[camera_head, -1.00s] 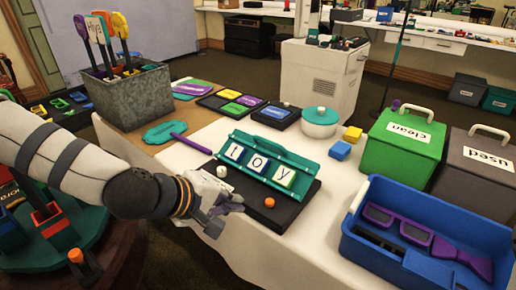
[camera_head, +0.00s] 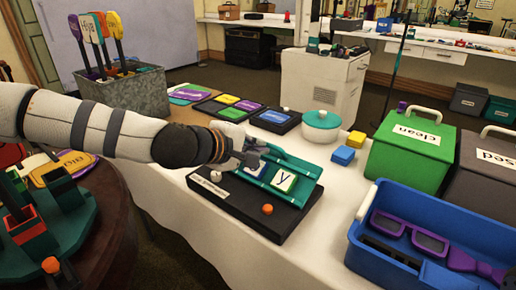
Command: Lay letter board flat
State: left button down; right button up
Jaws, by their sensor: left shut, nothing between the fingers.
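The letter board (camera_head: 306,188) is a teal panel with letter tiles, on a dark base (camera_head: 285,222). The board's left part is hidden behind my left gripper (camera_head: 250,160). The board seems to lean back; I cannot tell its exact tilt. My left gripper is shut and empty, over or against the board's left part; contact is unclear. My right gripper is not in view.
An orange knob (camera_head: 267,209) and a white knob (camera_head: 216,176) sit on the base. A blue bin (camera_head: 430,262) with purple glasses, a green "clean" box (camera_head: 408,155), a teal round pot (camera_head: 321,127) and small blue and yellow blocks stand to the right. White table is bare in front.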

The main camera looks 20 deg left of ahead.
aim_at(269, 147)
pick_arm(q)
jog(key=shift+x, duration=0.8)
dwell(0.5)
jog(key=shift+w, duration=0.15)
jog(key=shift+x, duration=1.7)
jog(key=shift+d+f, duration=0.1)
jog(key=shift+f, duration=0.15)
